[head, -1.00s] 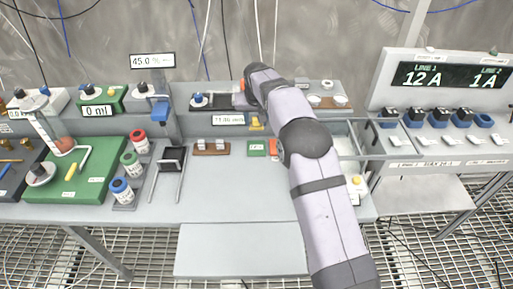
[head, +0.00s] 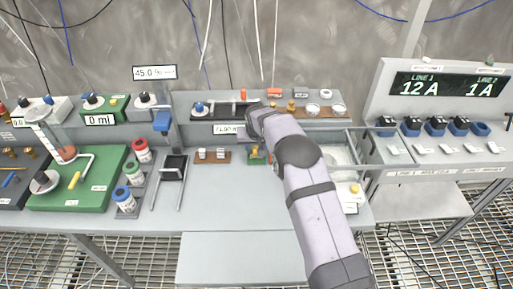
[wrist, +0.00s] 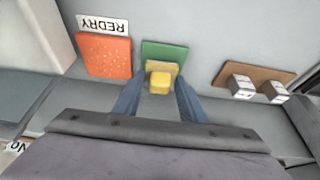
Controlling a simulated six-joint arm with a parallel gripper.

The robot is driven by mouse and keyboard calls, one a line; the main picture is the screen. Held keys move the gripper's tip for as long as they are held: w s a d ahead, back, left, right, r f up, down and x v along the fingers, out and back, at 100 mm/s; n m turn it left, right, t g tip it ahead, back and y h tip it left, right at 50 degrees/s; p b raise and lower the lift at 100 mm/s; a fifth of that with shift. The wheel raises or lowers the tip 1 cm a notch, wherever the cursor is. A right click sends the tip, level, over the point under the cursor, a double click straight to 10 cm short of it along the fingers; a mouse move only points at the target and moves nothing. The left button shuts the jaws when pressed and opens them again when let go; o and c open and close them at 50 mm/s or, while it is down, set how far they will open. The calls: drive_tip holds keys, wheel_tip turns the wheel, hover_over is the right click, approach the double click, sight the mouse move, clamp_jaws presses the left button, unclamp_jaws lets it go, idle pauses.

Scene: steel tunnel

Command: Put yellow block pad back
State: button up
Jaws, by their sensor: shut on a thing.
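The yellow block pad (wrist: 160,80) is between the two blue-grey fingers of my gripper (wrist: 158,88) in the wrist view. It has a knob and a paler flat part. My gripper is shut on it. A green pad (wrist: 164,50) lies just beyond it on the grey bench; whether the two touch is not clear. In the head view the yellow piece (head: 255,152) shows over the green pad (head: 256,160), just left of my arm. My fingers are mostly hidden behind my arm there.
An orange pad (wrist: 104,56) marked REDRY lies left of the green pad in the wrist view. A brown board with two metal blocks (wrist: 243,87) lies to the right. A raised shelf (head: 185,112) with small parts stands behind. The front bench (head: 230,205) is clear.

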drive_tip(key=shift+f, duration=0.25)
drive_tip(key=shift+f, duration=0.1)
drive_tip(key=o, duration=1)
drive_tip(key=shift+r, duration=0.25)
drive_tip(key=b+v, duration=0.2)
drive_tip(key=v, duration=0.9)
drive_tip(key=shift+s+r+b, duration=0.15)
drive_tip(key=shift+r+b, duration=0.2)
drive_tip(key=shift+b, duration=0.05)
